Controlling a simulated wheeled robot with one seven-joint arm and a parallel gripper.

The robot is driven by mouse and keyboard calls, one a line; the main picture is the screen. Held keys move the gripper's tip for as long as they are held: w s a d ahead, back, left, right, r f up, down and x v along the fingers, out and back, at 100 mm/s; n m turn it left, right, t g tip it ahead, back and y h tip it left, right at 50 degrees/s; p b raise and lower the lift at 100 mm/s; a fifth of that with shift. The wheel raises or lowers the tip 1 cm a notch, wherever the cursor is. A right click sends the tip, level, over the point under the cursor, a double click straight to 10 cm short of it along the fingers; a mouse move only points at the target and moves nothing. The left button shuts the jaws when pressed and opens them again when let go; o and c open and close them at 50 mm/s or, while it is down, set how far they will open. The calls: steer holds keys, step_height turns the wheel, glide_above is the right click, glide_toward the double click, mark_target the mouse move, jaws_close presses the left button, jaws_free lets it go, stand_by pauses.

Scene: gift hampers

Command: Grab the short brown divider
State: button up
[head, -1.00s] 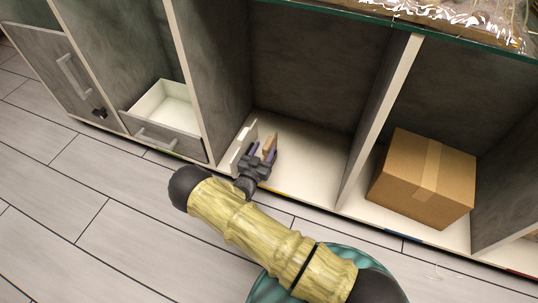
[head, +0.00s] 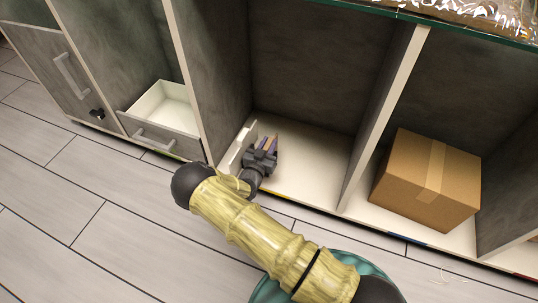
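The short brown divider (head: 266,141) is a small tan piece standing on the white floor of the middle compartment, near its left side. It is small in the head view and mostly hidden by my gripper. My gripper (head: 266,144) reaches in from the front, with its two purple-tipped fingers apart. The divider shows between the fingertips; I see no clear contact with either finger.
A white upright panel (head: 239,147) stands just left of my gripper. The compartment floor (head: 307,170) to the right is clear. A cardboard box (head: 424,180) fills much of the right compartment. An open white drawer (head: 165,105) is at the left.

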jaws_close()
step_height(320, 180, up, 10)
steer(key=p, duration=0.6)
